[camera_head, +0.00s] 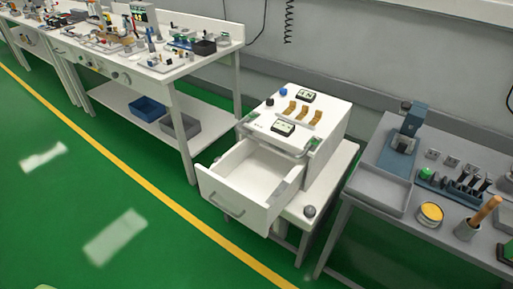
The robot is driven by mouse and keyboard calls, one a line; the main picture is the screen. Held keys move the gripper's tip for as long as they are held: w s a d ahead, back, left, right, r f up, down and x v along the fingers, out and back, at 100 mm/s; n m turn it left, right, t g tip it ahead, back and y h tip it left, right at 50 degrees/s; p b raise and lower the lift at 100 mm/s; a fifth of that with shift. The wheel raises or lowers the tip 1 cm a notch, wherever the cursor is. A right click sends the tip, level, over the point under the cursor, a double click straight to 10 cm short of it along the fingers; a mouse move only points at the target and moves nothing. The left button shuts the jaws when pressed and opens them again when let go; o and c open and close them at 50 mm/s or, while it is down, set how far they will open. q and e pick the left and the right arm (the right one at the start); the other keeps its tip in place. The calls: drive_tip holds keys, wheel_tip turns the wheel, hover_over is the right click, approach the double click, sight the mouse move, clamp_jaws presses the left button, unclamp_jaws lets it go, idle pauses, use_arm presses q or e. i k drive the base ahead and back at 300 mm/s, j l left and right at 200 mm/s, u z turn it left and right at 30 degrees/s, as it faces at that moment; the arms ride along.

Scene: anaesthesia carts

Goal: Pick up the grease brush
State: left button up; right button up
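A wooden handle (487,212), which looks like the grease brush, leans up to the right out of a small grey cup (466,231) on the grey workbench (395,232) at the right. The brush's lower end is hidden in the cup. A round tin with a yellow top (431,213) stands just left of the cup, apart from it. Neither of my grippers is in view.
A white cabinet with an open, empty-looking drawer (236,188) stands left of the grey bench. A grey tray (377,191), a blue-grey press (402,142) and a tool rack (455,183) occupy the bench. Green floor lies open at the left.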

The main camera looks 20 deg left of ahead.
sight(495, 200)
drive_tip(key=k+l+z, duration=0.1)
drive_tip(key=z, duration=1.05)
